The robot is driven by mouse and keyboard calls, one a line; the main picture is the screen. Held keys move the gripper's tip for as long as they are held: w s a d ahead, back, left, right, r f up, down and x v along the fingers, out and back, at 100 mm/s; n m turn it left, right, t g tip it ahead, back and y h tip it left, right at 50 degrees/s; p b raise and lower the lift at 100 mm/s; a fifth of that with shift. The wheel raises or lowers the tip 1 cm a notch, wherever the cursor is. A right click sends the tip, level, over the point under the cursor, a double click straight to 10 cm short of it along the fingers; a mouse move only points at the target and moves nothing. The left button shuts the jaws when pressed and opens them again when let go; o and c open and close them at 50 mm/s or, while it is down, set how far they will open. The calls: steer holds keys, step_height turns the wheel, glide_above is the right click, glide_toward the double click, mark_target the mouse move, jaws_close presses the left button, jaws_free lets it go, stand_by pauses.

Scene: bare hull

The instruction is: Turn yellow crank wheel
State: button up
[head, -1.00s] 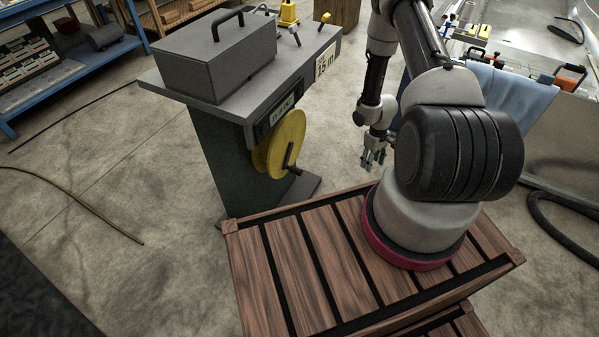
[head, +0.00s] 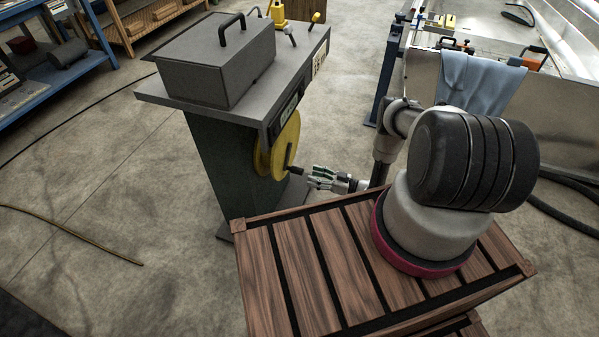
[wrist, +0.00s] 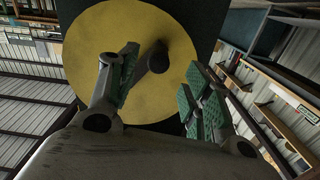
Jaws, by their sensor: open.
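The yellow crank wheel (head: 278,147) is mounted on the side of a dark green cabinet in the head view, with a dark handle sticking out from it. In the wrist view the yellow wheel (wrist: 105,45) fills the upper middle, and its dark handle (wrist: 157,56) shows between my finger pads. My gripper (head: 312,176) is open, just right of the handle in the head view and pointing left at it. In the wrist view my gripper's green-padded fingers (wrist: 160,88) stand on either side of the handle's line. I cannot tell whether either finger touches the handle.
A grey box (head: 215,60) with a black handle stands on the cabinet top (head: 165,97). My arm stands over a wooden slatted deck (head: 320,270). A metal bench with a blue cloth (head: 478,85) is at right. Floor left of the cabinet is mostly clear, with a thin cable.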

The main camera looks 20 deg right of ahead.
mark_target(299, 171)
steer(key=x, duration=0.7)
steer(key=shift+w+a+r, duration=0.15)
steer(key=shift+w+a, duration=0.05)
steer(key=shift+w, duration=0.05)
jaws_close()
